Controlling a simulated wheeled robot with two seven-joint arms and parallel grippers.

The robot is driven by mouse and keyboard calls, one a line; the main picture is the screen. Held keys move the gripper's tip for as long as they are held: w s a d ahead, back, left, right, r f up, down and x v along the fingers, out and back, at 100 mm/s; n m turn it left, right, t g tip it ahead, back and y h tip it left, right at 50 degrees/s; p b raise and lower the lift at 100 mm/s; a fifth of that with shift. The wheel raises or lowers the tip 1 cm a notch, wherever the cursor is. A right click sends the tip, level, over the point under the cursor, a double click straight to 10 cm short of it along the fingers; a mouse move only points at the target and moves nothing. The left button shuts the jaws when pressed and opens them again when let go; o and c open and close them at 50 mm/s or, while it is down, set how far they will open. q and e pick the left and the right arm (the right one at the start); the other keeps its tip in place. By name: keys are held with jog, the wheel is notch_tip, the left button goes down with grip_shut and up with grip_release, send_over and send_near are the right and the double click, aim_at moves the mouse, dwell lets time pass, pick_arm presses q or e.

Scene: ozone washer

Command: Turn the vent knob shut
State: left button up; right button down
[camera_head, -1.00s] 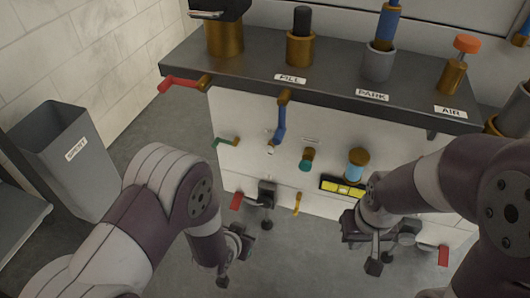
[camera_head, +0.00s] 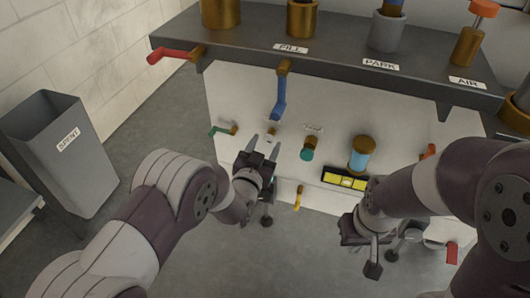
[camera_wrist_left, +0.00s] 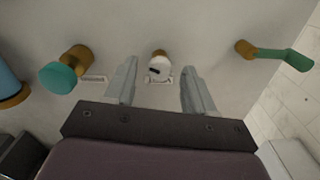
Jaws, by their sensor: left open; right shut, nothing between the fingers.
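A small white knob with a black mark (camera_wrist_left: 160,68) sits on a brass stem on the pale panel. Its label is too small to read. In the head view this knob (camera_head: 271,133) is just beyond the fingertips. My left gripper (camera_head: 262,146) is open and points at the panel. In the left wrist view its two fingers (camera_wrist_left: 153,85) stand either side of the white knob, apart from it. A teal round knob (camera_wrist_left: 58,78) on a brass stem is to the left there; it also shows in the head view (camera_head: 307,152). My right gripper (camera_head: 373,262) is shut and empty, low at the right.
A green lever (camera_wrist_left: 285,56) is on the panel's other side. A blue lever (camera_head: 280,95) hangs above the knobs, and a red lever (camera_head: 172,55) is at the counter's left. A yellow level (camera_head: 345,181) and a small yellow hook (camera_head: 298,197) are lower. A grey bin (camera_head: 62,150) stands left.

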pick_arm(q)
jog(key=shift+w+d, duration=0.1)
jog(key=shift+w, duration=0.1)
grip_shut()
jog(key=n+p, duration=0.2)
jog(key=n, duration=0.3)
jog(key=shift+r, duration=0.1)
jog(key=n+p, duration=0.2)
jog(key=n, duration=0.4)
jog(key=shift+p, duration=0.35)
jog(key=n+p, duration=0.2)
jog(key=n, duration=0.4)
jog(key=shift+n, duration=0.4)
jog(key=n+p, duration=0.1)
jog(key=n, duration=0.3)
jog(key=shift+s+n, duration=0.1)
jog(key=shift+n, duration=0.3)
